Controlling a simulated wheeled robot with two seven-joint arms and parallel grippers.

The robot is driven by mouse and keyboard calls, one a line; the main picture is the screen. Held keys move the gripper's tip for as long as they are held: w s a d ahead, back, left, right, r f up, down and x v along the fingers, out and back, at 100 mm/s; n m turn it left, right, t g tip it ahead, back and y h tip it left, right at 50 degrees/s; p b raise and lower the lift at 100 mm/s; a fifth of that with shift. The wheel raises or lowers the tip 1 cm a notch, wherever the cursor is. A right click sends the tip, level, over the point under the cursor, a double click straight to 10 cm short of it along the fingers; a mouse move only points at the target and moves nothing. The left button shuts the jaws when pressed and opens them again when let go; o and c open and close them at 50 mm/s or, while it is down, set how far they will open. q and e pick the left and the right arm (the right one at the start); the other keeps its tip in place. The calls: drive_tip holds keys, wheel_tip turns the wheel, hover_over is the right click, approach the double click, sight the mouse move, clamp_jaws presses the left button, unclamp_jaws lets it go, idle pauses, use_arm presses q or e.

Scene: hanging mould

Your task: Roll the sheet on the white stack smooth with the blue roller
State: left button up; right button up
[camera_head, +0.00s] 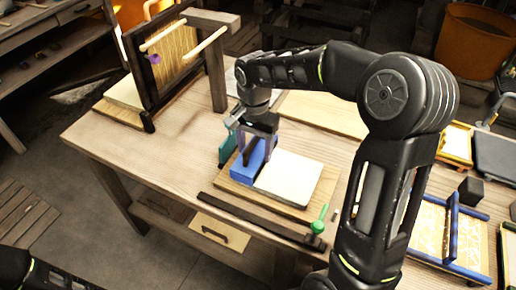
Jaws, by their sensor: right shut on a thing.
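The white stack (290,178) lies on a wooden board (318,194) in the middle of the table. Its top looks flat and pale; I cannot tell the sheet apart from the stack. The blue roller (246,172) sits at the left end of the stack and covers that part of it. My right gripper (258,143) points down from above and is shut on the roller. I cannot tell whether the roller presses on the sheet. My left gripper is out of view; only part of my left arm shows at the bottom left corner.
A teal piece (227,148) stands just left of the roller. A dark bar (262,222) lies along the front edge, with a green-handled tool (319,222) near its right end. A wooden frame (165,55) hangs at the back left. A blue-railed mould (430,228) lies at the right.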

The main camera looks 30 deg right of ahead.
drive_tip(key=shift+w+a+f, duration=0.1)
drive_tip(key=shift+w+a, duration=0.25)
drive_tip(key=shift+w, duration=0.1)
drive_tip(key=shift+s+d, duration=0.6)
drive_tip(key=shift+s, duration=0.25)
drive_tip(key=shift+s+d, duration=0.1)
drive_tip(key=shift+s+d+f+b, duration=0.1)
drive_tip(key=shift+s+d+b, duration=0.35)
drive_tip(key=shift+s, duration=0.4)
drive_tip(key=shift+d, duration=0.1)
